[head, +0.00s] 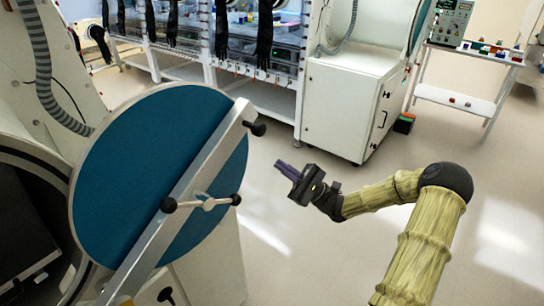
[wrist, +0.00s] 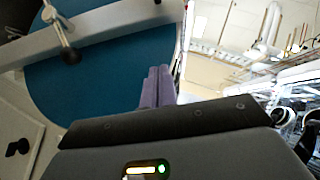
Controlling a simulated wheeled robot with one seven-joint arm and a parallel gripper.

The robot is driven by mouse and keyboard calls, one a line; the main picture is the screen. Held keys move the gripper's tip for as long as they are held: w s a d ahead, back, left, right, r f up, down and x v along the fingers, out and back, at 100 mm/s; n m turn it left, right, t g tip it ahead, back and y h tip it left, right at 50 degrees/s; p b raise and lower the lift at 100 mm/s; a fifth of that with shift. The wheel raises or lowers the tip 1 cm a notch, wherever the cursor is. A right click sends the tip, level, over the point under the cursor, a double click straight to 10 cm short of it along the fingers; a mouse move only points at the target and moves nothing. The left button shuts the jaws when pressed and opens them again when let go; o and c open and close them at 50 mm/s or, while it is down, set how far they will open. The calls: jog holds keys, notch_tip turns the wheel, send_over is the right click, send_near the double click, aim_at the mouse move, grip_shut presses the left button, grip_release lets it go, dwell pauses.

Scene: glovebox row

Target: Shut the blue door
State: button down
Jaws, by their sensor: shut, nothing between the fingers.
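The blue door (head: 130,160) is a round disc with a pale rim, standing open at the left in the head view. A grey bar (head: 190,175) crosses it, with a black-knobbed handle (head: 205,202) at its middle. Behind it at the left is the dark round opening (head: 30,215). My gripper (head: 281,166) is right of the door, apart from it, with its purple fingers together and empty. In the wrist view the fingers (wrist: 157,85) show in front of the blue door (wrist: 100,75), near its edge. I cannot tell the gap there.
A white cabinet (head: 345,105) and glovebox windows with black gloves (head: 265,35) stand at the back. A white cart (head: 465,95) with small items is at the back right. The floor (head: 270,225) between my arm and the door is clear.

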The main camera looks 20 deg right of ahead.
jog(key=s+r+p+x, duration=0.1)
jog(key=s+p+x, duration=0.1)
jog(key=x, duration=1)
jog(key=shift+r, duration=0.25)
jog(key=shift+s+d+r, duration=0.1)
jog(key=shift+d+r, duration=0.05)
